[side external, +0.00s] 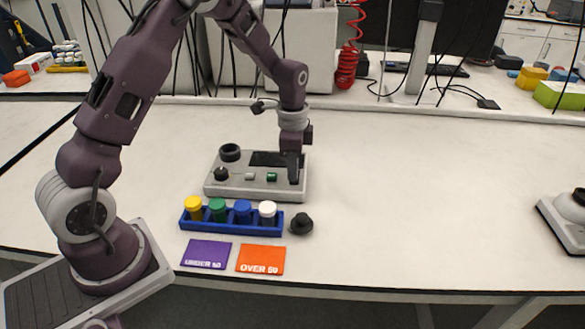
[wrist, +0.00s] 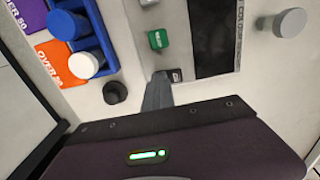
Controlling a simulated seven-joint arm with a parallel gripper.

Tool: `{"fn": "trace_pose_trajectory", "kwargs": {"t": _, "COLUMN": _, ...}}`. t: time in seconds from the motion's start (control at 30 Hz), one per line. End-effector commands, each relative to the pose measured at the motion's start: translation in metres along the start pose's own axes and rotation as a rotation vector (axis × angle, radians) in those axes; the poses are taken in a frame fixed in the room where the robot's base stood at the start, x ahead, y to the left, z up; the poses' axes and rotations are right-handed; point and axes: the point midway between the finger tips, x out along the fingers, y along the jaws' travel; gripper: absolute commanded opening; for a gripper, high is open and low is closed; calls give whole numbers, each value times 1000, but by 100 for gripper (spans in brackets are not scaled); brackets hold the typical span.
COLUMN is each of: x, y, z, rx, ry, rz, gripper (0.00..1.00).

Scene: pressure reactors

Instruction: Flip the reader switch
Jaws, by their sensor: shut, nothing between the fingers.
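The reader (side external: 235,190) is a pale grey box on the table, with a dark display, a black knob, and a grey and a green button on top. The wrist view shows its dark display (wrist: 216,40) and the green button (wrist: 158,39). A small dark switch (wrist: 174,75) sits on the reader's panel near the display's edge. My gripper (side external: 293,182) points down over the right end of the reader. Its shut fingertips (wrist: 160,77) are right beside the switch in the wrist view; I cannot tell whether they touch it. The fingers hide part of the panel.
A blue rack (side external: 232,228) with yellow, green, blue and white capped vials stands in front of the reader. A black cap (side external: 302,224) lies right of it. Purple (side external: 206,254) and orange (side external: 260,259) cards lie nearer the front edge.

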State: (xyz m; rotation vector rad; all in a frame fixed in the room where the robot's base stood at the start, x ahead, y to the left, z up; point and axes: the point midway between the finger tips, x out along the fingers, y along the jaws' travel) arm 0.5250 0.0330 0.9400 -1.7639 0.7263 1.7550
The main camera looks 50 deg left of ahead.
Motion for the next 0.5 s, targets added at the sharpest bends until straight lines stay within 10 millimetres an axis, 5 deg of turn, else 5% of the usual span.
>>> {"fn": "trace_pose_trajectory", "kwargs": {"t": 0.5, "x": 1, "y": -13, "z": 2, "rx": -2, "ry": -5, "rz": 3, "gripper": 0}}
